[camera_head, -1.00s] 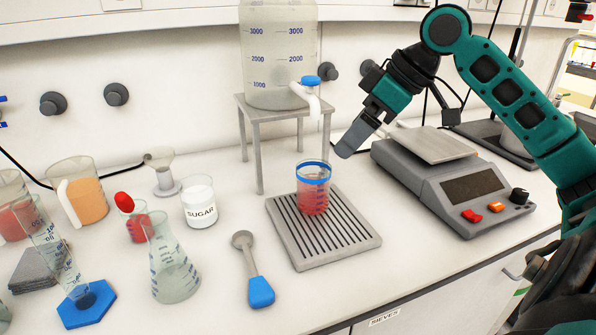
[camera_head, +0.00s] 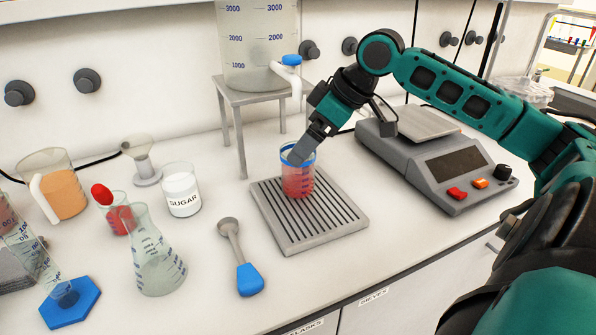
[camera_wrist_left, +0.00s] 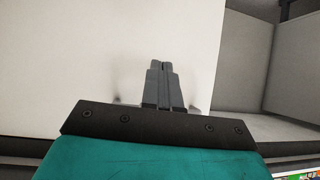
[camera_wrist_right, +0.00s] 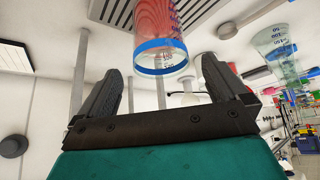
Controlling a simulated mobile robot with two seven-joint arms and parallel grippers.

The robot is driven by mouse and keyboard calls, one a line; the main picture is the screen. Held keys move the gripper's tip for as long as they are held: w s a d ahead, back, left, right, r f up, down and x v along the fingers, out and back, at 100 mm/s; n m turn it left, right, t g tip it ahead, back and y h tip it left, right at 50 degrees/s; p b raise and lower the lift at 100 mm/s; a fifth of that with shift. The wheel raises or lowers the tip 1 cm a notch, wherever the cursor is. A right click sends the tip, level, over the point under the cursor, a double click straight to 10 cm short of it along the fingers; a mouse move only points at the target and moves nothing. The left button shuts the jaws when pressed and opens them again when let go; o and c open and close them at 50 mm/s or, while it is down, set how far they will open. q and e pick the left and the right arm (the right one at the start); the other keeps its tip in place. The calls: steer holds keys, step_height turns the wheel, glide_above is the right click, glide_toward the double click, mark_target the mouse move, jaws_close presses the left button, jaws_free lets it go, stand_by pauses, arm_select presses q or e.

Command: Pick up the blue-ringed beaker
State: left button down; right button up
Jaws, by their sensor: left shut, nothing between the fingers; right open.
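The blue-ringed beaker (camera_head: 298,182) holds red liquid and stands upright on the grey slatted drip tray (camera_head: 345,228). My right gripper (camera_head: 300,154) is at its rim in the head view and covers part of the blue ring. In the right wrist view the open fingers of the right gripper (camera_wrist_right: 161,66) lie either side of the beaker's rim (camera_wrist_right: 160,70), with no clear contact. My left gripper (camera_wrist_left: 160,66) shows only in the left wrist view, shut and empty in front of a pale surface.
A large carboy (camera_head: 262,50) with a blue-topped tap stands on a grey stand (camera_head: 236,98) behind the beaker. A balance (camera_head: 440,165) is to the right.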

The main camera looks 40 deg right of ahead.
mark_target(298, 170)
steer(key=shift+x, duration=2.3)
steer(key=shift+s, duration=0.1)
steer(key=c, duration=1.2)
steer(key=shift+c, duration=0.9)
steer(key=shift+r+p, duration=0.1)
steer(key=shift+p, duration=0.25)
